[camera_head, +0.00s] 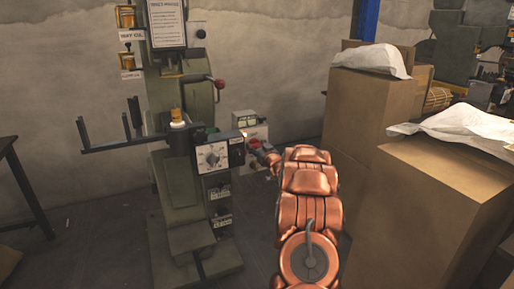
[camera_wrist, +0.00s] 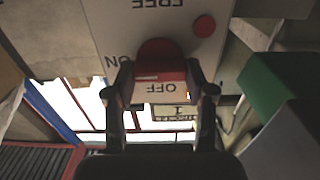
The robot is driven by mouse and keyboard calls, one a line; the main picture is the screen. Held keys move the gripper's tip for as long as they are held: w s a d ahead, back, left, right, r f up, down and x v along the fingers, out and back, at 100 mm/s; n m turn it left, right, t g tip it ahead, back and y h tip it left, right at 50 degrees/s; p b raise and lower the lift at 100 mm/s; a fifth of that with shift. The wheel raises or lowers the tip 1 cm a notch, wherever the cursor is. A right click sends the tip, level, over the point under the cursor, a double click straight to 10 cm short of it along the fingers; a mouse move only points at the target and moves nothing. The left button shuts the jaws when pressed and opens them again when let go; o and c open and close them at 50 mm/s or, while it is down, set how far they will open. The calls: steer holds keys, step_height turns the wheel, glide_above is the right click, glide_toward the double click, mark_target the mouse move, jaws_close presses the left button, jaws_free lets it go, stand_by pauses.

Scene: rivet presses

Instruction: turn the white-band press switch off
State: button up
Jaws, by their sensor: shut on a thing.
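The green press (camera_head: 175,75) stands left of centre in the head view, with a white band (camera_head: 178,124) under a yellow part on it. A pale switch box (camera_head: 246,121) with a red switch (camera_head: 254,143) is at its right side. In the wrist view, the red switch (camera_wrist: 159,50) sits on the white panel (camera_wrist: 115,25), with upside-down ON at its left and OFF below it. My gripper (camera_wrist: 159,75) is shut on the switch, one finger each side. Which label the switch points to is unclear.
A round red button (camera_wrist: 204,26) and the word FREE are on the panel. Cardboard boxes (camera_head: 370,105) with white bags stand close right of my arm. A dark table (camera_head: 22,185) is at far left. Floor is clear between table and press.

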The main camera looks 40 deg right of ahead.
steer(key=shift+n, duration=0.3)
steer(key=n+b, duration=0.1)
steer(key=n, duration=0.2)
steer(key=n+b, duration=0.1)
steer(key=shift+f+b, duration=0.25)
steer(key=shift+b, duration=0.1)
steer(key=n+b, duration=0.3)
steer(key=n, duration=0.1)
steer(key=shift+a+n, duration=0.1)
steer(key=shift+n, duration=0.3)
steer(key=shift+n+b, duration=3.6)
steer(key=shift+n, duration=0.6)
steer(key=o, duration=1.2)
steer(key=shift+c, duration=0.2)
